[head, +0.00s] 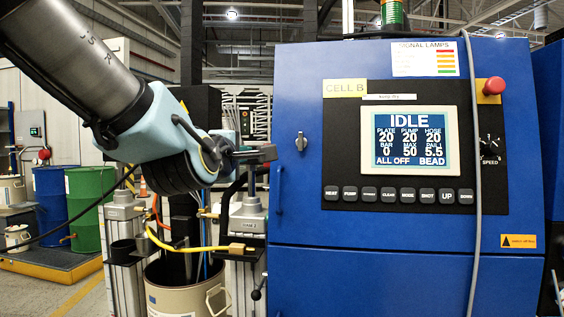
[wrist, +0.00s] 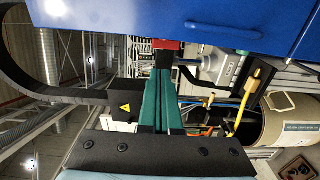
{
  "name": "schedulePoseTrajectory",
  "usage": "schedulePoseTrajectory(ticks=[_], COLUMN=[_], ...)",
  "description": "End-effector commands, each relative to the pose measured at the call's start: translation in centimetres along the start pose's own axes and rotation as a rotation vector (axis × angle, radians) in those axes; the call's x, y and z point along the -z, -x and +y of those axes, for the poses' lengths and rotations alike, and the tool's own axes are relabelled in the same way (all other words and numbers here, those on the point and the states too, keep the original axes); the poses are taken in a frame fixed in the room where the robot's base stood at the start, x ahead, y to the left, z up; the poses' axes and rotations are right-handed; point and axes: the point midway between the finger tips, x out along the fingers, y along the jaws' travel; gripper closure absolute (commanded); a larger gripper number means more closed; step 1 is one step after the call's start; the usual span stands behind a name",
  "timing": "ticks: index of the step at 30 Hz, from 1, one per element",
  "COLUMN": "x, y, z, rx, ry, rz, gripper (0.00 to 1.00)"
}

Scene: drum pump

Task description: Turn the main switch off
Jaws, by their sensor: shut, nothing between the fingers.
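The blue control cabinet (head: 400,245) fills the right of the head view. My gripper (head: 268,154) is at the cabinet's left edge, beside the door. In the wrist view my gripper (wrist: 166,68) shows two green fingers closed together with nothing held. A small red part (wrist: 167,46) sits just beyond the fingertips, by the blue cabinet wall. It may be the main switch, but its handle position cannot be made out, nor whether the fingers touch it. A small silver knob (head: 301,141) is on the cabinet front. The display (head: 409,140) reads IDLE and ALL OFF.
A red mushroom button (head: 493,87) and a speed dial (head: 489,146) are on the panel's right. A door handle (head: 279,191) is below my gripper. A pail (head: 183,299) and yellow hose (head: 190,246) stand below left. A grey cable (head: 476,220) hangs across the cabinet.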

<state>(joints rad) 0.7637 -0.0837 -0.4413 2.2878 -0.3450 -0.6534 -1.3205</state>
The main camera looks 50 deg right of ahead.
Motion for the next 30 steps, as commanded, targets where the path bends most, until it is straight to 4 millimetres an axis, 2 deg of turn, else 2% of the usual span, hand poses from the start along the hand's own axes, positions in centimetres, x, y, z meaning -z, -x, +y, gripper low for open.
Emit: schedulePoseTrajectory(ticks=[11, 16, 20, 30], x=[-0.3, -0.3, -0.3, -0.4], y=[0.0, -0.9, -2.6, -8.7], z=[0.3, 0.3, 0.3, 0.5], rx=[-0.011, -0.009, -0.007, -0.007], ry=[0.013, 0.013, 0.013, 0.014], rz=[-0.004, -0.004, -0.004, -0.004], gripper=[1.00, 1.00, 1.00, 1.00])
